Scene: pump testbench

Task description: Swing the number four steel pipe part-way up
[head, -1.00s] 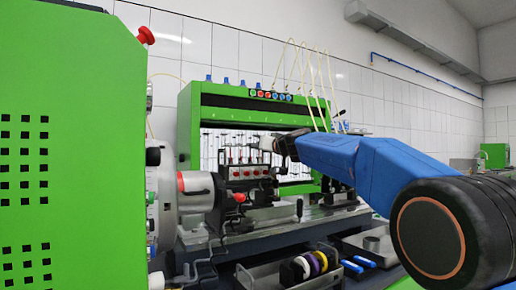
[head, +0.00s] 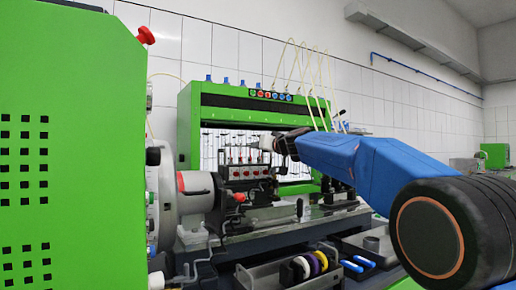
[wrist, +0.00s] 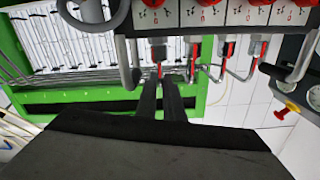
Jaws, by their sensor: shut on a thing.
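Several thin steel pipes with red ends hang in a row below the pump block in the wrist view. My gripper (wrist: 168,82) has its two dark fingers close together at the leftmost red-ended steel pipe (wrist: 159,52), shut on it. The grip point is partly hidden by the fingers. No number on this pipe is readable. In the head view my gripper (head: 272,144) is small and reaches in front of the green test bench (head: 186,118); the pipe itself cannot be made out there.
Neighbouring red-ended pipes (wrist: 227,50) stand close to the right of my fingers. A thick grey hose (wrist: 96,20) curves at upper left in the wrist view. A large green cabinet (head: 75,150) fills the left of the head view. A tray with coloured rings (head: 305,266) lies below.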

